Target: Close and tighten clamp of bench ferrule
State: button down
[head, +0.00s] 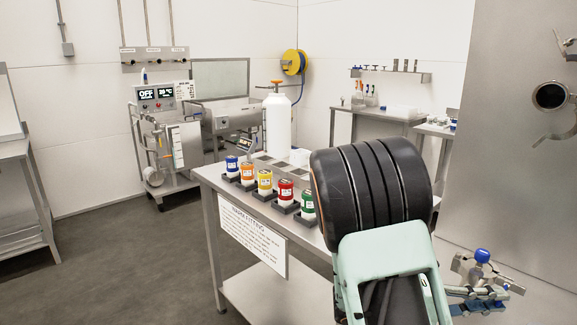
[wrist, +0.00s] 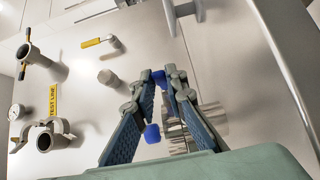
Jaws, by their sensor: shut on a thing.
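My gripper (head: 478,290) is at the right of the head view, beyond my dark arm link. In the wrist view, its two blue-padded fingers (wrist: 166,80) converge on a blue-knobbed metal piece, which appears to be part of the clamp. One blue knob (wrist: 152,133) shows beside the left finger, and more blue shows between the fingertips. In the head view a round blue knob (head: 482,256) stands above the fingers, with metal parts around it. The fingers hide most of the held piece. I cannot tell whether the clamp is around a ferrule or how far it is closed.
In the wrist view, a panel carries a pipe stub (wrist: 47,138) with a metal clamp, another stub (wrist: 30,53) and a yellow-handled valve (wrist: 98,41). A steel bench (head: 205,181) holds several coloured jars. A large steel tank (head: 505,150) stands at right.

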jog(key=shift+s+d+n+t, duration=0.25)
jog(key=shift+n+t, duration=0.35)
jog(key=shift+t, duration=0.3)
jog(key=shift+s, duration=0.15)
jog(key=shift+s+d+n+t+b, duration=0.15)
jog(key=shift+n+t+b, duration=0.2)
jog(key=shift+t, duration=0.2)
jog(key=shift+s+d+n+t+b, duration=0.15)
jog(key=shift+n+t+b, duration=0.2)
jog(key=shift+t, duration=0.2)
jog(key=shift+s+n+t, duration=0.1)
jog(key=shift+n+t, duration=0.3)
jog(key=shift+t, duration=0.2)
jog(key=c, duration=1.9)
grip_release()
jog(key=shift+r+g, duration=0.1)
jog(key=shift+g, duration=0.2)
